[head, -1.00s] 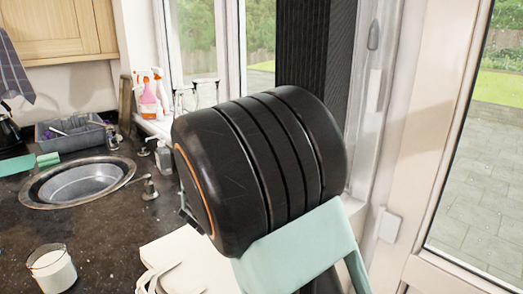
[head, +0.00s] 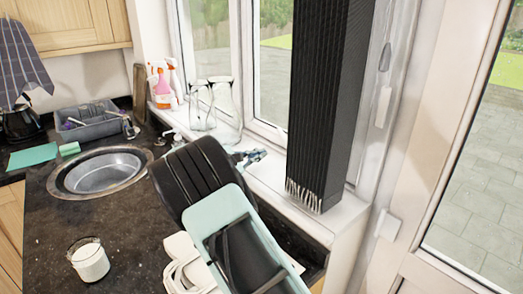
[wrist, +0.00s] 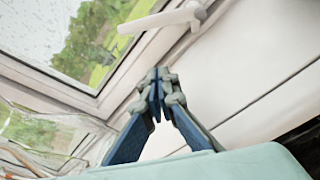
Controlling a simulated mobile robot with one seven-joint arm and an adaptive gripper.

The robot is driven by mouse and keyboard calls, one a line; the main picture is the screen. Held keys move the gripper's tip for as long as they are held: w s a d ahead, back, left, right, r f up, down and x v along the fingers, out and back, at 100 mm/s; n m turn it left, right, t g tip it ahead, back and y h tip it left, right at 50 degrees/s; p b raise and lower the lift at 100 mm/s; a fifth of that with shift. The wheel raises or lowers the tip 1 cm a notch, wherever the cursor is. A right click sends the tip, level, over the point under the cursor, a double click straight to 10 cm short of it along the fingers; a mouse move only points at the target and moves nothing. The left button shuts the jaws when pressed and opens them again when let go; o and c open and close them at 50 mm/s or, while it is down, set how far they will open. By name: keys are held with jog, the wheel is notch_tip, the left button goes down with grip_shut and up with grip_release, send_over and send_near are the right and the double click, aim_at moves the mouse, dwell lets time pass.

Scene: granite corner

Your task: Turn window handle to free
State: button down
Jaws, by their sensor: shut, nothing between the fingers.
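The white window handle (wrist: 165,18) shows at the top of the wrist view on the white window frame (wrist: 125,80). Its lever points left in the picture, and its mount is at the right end. My gripper (wrist: 157,92) is shut and empty, below the handle in the picture and apart from it. In the head view my gripper (head: 250,157) is small and partly hidden behind my arm, above the window sill (head: 335,212). I cannot make out the handle in the head view.
Glass vessels (head: 226,110) and spray bottles (head: 162,82) stand on the sill left of my gripper. A dark ribbed column (head: 328,100) stands to its right. The counter (head: 125,205) holds a sink (head: 98,174) and a glass of white liquid (head: 88,262).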

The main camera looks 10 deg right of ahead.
jog(key=p+x, duration=0.1)
jog(key=x, duration=0.6)
jog(key=shift+w+d, duration=0.25)
jog(key=shift+d, duration=0.05)
jog(key=shift+s+d+r+p, duration=0.2)
jog(key=shift+s+r+p, duration=0.1)
jog(key=shift+s+r, duration=0.4)
jog(key=shift+s+d+r+p, duration=0.15)
jog(key=shift+s+r+p, duration=0.2)
jog(key=shift+r, duration=0.55)
jog(key=shift+s, duration=0.1)
